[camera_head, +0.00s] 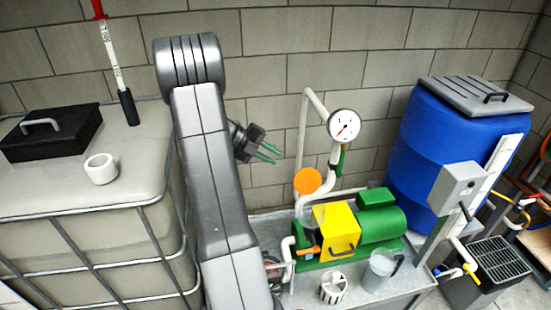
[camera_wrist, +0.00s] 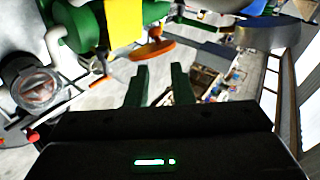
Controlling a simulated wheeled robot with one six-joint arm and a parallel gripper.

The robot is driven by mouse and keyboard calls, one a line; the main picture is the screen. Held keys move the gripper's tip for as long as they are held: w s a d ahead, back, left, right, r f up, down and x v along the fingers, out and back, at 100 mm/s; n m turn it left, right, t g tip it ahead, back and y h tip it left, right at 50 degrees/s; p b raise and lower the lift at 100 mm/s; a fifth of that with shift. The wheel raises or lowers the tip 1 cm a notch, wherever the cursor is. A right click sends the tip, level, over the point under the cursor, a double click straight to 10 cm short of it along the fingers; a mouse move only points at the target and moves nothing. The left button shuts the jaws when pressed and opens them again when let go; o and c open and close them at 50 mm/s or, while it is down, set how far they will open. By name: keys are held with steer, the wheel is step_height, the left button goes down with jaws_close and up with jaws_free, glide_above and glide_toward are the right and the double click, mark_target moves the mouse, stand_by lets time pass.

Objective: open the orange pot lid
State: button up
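An orange disc (camera_head: 307,181), which looks like the orange lid, shows flat-on beside the white pipe, above the pump. In the wrist view an orange disc (camera_wrist: 152,50) appears nearly edge-on beyond my fingertips, next to the yellow part. My gripper (camera_head: 269,155) is in the air in front of the block wall, up and left of the orange disc. Its two green fingers (camera_wrist: 158,80) are apart with nothing between them, so it is open and touches nothing. A round pot with a clear top (camera_wrist: 35,88) shows at the left of the wrist view; my arm partly hides this area in the head view.
A green pump (camera_head: 380,228) with a yellow cover (camera_head: 335,230) sits on a metal bench. A gauge (camera_head: 344,125) stands above it. A white basket (camera_head: 333,288) and a clear jug (camera_head: 379,271) stand in front. A blue drum (camera_head: 440,150) is right; a caged tank (camera_head: 70,190) is left.

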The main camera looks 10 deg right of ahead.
mark_target(306, 180)
steer(key=shift+f, duration=0.25)
steer(key=c, duration=0.4)
steer(key=m+b, duration=0.1)
steer(key=f+m+b, duration=0.1)
steer(key=shift+d+m+h, duration=0.15)
steer(key=shift+m+h, duration=0.15)
jaws_close()
step_height(306, 180, down, 9)
steer(key=w+a+m+t+h+b, duration=0.1)
steer(key=m+t+h+b, duration=0.45)
steer(key=m+b, duration=1.65)
steer(key=d+m+t+y+p, duration=0.1)
steer(key=d+m+p, duration=0.3)
steer(key=d, duration=0.5)
steer(key=shift+r+y+p, duration=0.35)
steer(key=shift+r+p, duration=0.05)
steer(key=shift+p, duration=0.65)
